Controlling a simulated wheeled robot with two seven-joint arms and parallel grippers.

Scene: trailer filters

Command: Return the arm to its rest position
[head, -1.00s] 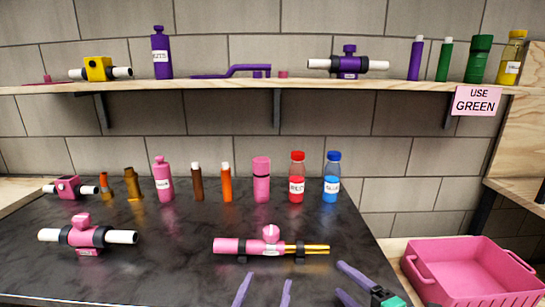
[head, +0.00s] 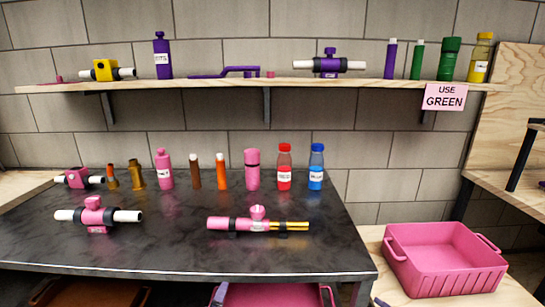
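A purple fingertip sliver (head: 380,302) shows at the bottom edge, right of the dark table. It looks like part of my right gripper; the rest is out of the picture. Another pale purple sliver (head: 218,294) shows at the bottom edge below the table front and may be a fingertip of my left gripper. Neither gripper shows enough to tell its opening or whether it holds anything. No arm links are clearly visible.
The dark table (head: 180,262) bears pink filter units (head: 97,215), (head: 235,224) and a row of bottles. A pink crate (head: 440,275) stands at right on a wooden surface. A wall shelf (head: 200,84) has a "USE GREEN" sign (head: 444,97). Crates (head: 275,295) sit under the table.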

